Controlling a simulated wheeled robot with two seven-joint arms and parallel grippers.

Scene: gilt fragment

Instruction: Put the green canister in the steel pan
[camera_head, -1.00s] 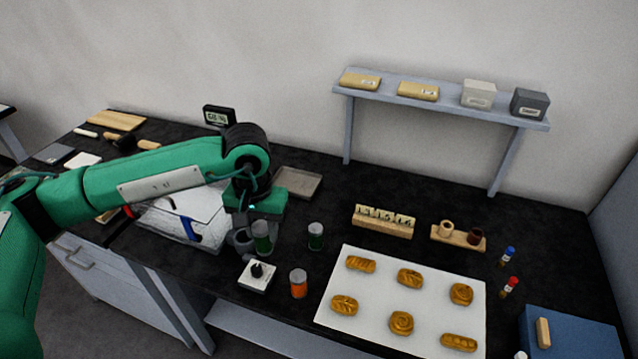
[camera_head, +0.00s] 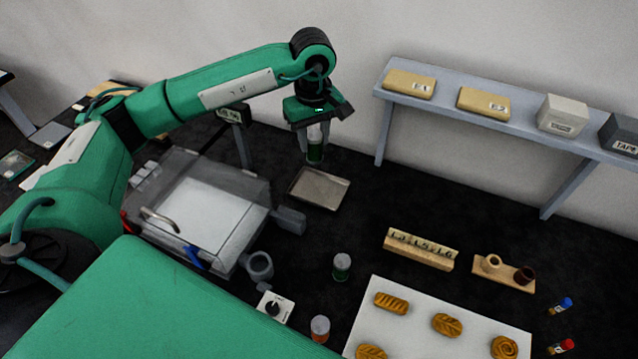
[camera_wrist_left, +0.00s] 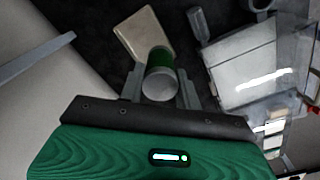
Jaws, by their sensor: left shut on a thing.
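My left gripper (camera_head: 316,134) is shut on the green canister (camera_head: 315,154) and holds it upright in the air. In the head view the canister hangs just behind the upper edge of the steel pan (camera_head: 321,190), apart from it as far as I can tell. The pan is a shallow, empty tray lying on the dark bench. In the left wrist view the canister (camera_wrist_left: 160,62) sits between the two fingers (camera_wrist_left: 160,88), its pale round end towards the camera. The pan (camera_wrist_left: 140,30) shows beyond it, partly hidden. My right gripper is not in view.
A clear-lidded box (camera_head: 205,215) stands left of the pan, with a grey cup (camera_head: 259,266) near it. A second dark green jar (camera_head: 342,266) and an orange jar (camera_head: 320,328) stand in front. A wall shelf (camera_head: 480,110) is at right.

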